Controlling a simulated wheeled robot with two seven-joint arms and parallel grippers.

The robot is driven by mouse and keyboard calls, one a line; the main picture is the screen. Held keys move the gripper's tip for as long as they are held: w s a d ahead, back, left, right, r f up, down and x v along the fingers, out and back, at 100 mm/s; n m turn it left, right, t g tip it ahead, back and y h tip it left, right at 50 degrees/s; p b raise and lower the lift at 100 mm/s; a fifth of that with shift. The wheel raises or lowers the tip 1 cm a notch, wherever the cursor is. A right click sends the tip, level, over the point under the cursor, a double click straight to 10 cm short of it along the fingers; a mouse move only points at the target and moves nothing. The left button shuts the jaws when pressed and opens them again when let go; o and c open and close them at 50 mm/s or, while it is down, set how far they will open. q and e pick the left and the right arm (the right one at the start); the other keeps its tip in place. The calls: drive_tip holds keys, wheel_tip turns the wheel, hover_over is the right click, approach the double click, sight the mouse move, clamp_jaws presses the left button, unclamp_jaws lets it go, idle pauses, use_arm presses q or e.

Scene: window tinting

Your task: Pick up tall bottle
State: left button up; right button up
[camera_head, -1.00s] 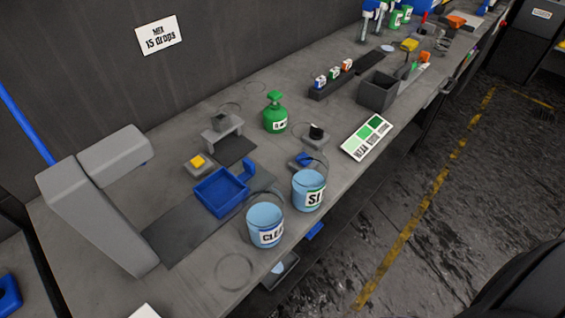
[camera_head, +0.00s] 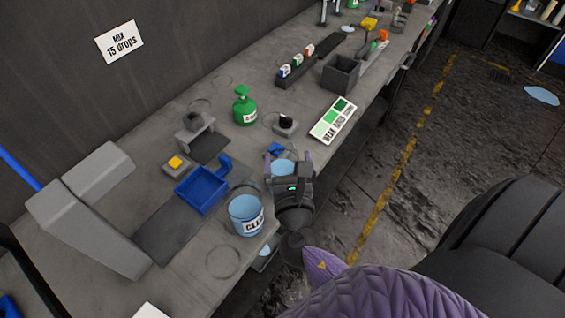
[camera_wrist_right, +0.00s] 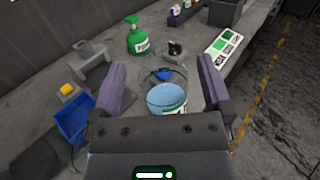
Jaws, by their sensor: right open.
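A green bottle (camera_head: 244,108) with a green top and a white label stands upright toward the back of the bench; it also shows in the wrist view (camera_wrist_right: 138,40). I cannot tell whether it is the tall bottle. My right gripper (camera_head: 288,157) is open and empty at the bench's front edge, with the green bottle farther back and left. A light blue bucket (camera_wrist_right: 166,98) shows between its spread fingers in the wrist view, mostly hidden by the gripper in the head view. I cannot tell if they touch. My left gripper is out of view.
A second blue bucket (camera_head: 245,214) stands left of my gripper, near a blue tray (camera_head: 203,192). A small grey stand (camera_head: 194,135), a yellow-topped block (camera_head: 176,164) and a green swatch card (camera_head: 333,120) are nearby. A dark rack (camera_head: 297,70) and grey box (camera_head: 341,73) stand farther along.

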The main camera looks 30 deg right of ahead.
sight(283, 146)
drive_tip(key=x, duration=0.5)
drive_tip(key=f+x, duration=0.1)
drive_tip(key=x, duration=0.1)
drive_tip(key=shift+w+a, duration=0.15)
drive_tip(key=shift+w, duration=0.1)
clamp_jaws()
